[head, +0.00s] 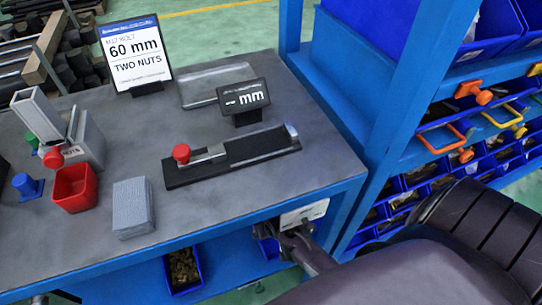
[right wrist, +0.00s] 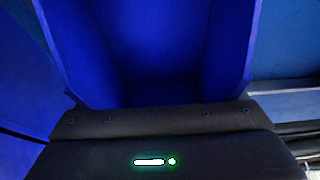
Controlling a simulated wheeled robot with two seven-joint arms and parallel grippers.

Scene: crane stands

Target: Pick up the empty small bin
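A small blue bin (right wrist: 160,50) fills the middle of the right wrist view, its inside looking empty. In the head view a blue bin (head: 266,246), probably the same one, shows partly under the table's front edge, mostly hidden by the table and my gripper. My right gripper (head: 290,240) is right at this bin, below the table's front edge. Its fingertips are hidden, so I cannot tell whether it is open or shut on the bin. My left gripper is not in view.
Another blue bin (head: 183,268) holding small parts stands on the lower shelf, to the left. The table (head: 220,210) above bears a red bin (head: 75,188), a grey block (head: 133,208) and a black fixture (head: 235,152). A blue rack (head: 400,140) with filled bins stands on the right.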

